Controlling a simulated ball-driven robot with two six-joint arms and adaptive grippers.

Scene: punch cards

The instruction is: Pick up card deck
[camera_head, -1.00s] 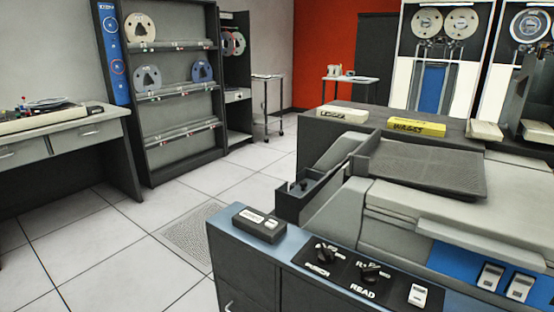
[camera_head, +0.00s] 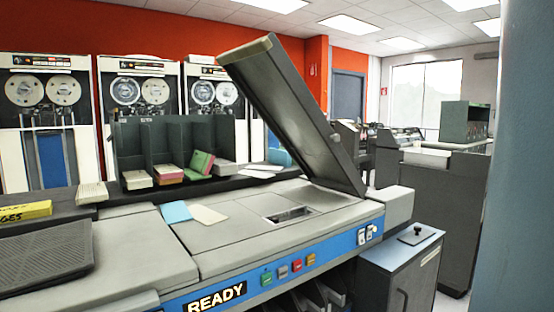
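Several card decks show, and I cannot tell which one the task means. A yellow deck with dark lettering (camera_head: 25,211) lies at the left edge, with a cream deck (camera_head: 91,193) beside it. A dark sorting rack (camera_head: 128,142) behind the machine has a cream deck (camera_head: 137,180), a pink deck (camera_head: 169,174), a green deck (camera_head: 201,163) tilted, and a pale deck (camera_head: 223,168) at its compartments. Neither of my grippers is in view.
The grey card machine (camera_head: 125,250) fills the foreground, its dark lid (camera_head: 290,110) raised. A light blue card (camera_head: 175,211) and a cream card (camera_head: 209,214) lie on its top. A small cabinet (camera_head: 398,270) stands at its right end. Tape drives (camera_head: 45,150) line the back.

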